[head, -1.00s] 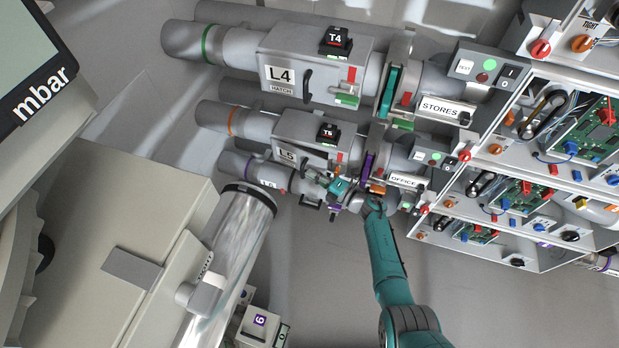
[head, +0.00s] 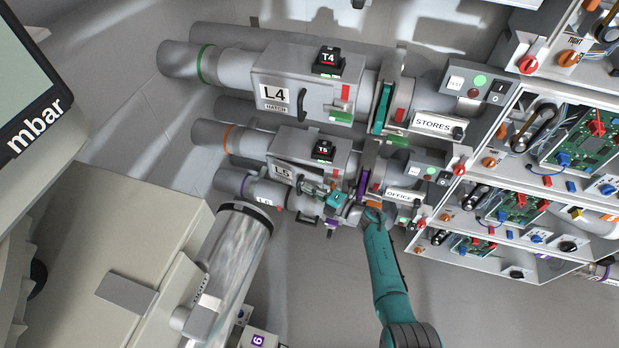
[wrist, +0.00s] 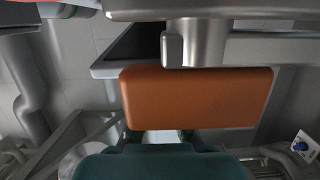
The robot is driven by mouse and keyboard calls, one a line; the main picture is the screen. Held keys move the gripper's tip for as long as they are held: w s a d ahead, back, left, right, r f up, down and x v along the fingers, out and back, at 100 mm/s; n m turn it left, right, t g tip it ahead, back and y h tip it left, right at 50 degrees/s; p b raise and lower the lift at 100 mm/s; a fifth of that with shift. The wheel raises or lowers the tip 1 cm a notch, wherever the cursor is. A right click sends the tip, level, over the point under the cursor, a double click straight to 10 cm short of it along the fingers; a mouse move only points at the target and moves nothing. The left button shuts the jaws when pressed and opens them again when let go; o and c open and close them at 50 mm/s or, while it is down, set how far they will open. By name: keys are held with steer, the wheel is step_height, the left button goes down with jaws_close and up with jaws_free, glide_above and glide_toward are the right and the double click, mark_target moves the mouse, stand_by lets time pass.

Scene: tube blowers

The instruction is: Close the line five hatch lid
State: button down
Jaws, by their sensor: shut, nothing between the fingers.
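The line five housing (head: 318,147) is the grey box in the middle of the head view, with a black T5 block on top. Its hatch lid, labelled L5 (head: 283,171), is on the near face. The lid looks slightly slanted, with a dark gap along its lower edge; how far it stands open is too small to tell. My gripper (head: 322,192) is shut and empty, just below and right of the L5 label. Contact with the lid cannot be told. In the wrist view an orange panel (wrist: 196,97) fills the middle and hides my fingertips.
The line four housing (head: 308,78) lies above, with the L4 label. The line six pipe (head: 231,181) lies close below. Control boxes and open circuit shelves (head: 520,205) stand at the right. Bare floor shows below the pipes.

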step_height(320, 180, up, 8)
steer(key=shift+s+r, duration=0.1)
steer(key=s+f+m+t+h, duration=0.3)
steer(key=s+f, duration=0.2)
steer(key=s, duration=0.3)
steer(key=s+f+m+t+h, duration=0.2)
steer(key=s+f+h, duration=0.1)
steer(key=s+f, duration=0.3)
steer(key=w+a+r, duration=0.1)
steer(key=w+a, duration=0.2)
steer(key=w, duration=0.8)
steer(key=shift+w, duration=0.1)
